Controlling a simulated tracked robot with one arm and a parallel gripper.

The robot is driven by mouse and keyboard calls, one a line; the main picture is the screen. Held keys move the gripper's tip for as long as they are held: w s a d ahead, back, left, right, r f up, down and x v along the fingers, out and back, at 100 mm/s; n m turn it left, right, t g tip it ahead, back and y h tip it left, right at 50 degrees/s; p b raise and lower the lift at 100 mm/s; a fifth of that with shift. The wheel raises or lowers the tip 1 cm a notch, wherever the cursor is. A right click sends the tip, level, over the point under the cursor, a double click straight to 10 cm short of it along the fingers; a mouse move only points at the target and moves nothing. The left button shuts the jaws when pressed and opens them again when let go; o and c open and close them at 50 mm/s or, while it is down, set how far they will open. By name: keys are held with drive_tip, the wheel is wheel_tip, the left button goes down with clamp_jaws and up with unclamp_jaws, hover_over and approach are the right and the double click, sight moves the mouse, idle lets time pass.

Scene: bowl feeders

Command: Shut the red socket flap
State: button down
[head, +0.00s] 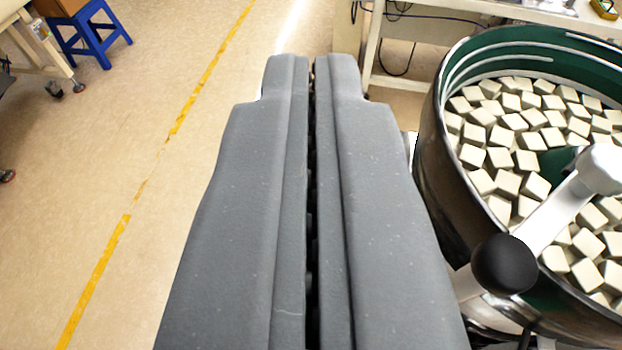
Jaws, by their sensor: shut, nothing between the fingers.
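My gripper (312,62) fills the middle of the head view, its two long grey fingers side by side with only a thin dark gap between them. It is shut and holds nothing. The fingertips point away from me, over the floor. I do not see a red socket flap in this view; the fingers hide part of the scene behind them.
A bowl feeder (432,170) full of pale blocks stands close on the right. A white lever with a black ball knob (505,264) juts out before it. A bench (440,22) stands behind. A blue stool (88,30) is far left. Floor with a yellow line (128,215) is clear.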

drive_tip(key=shift+a, duration=0.1)
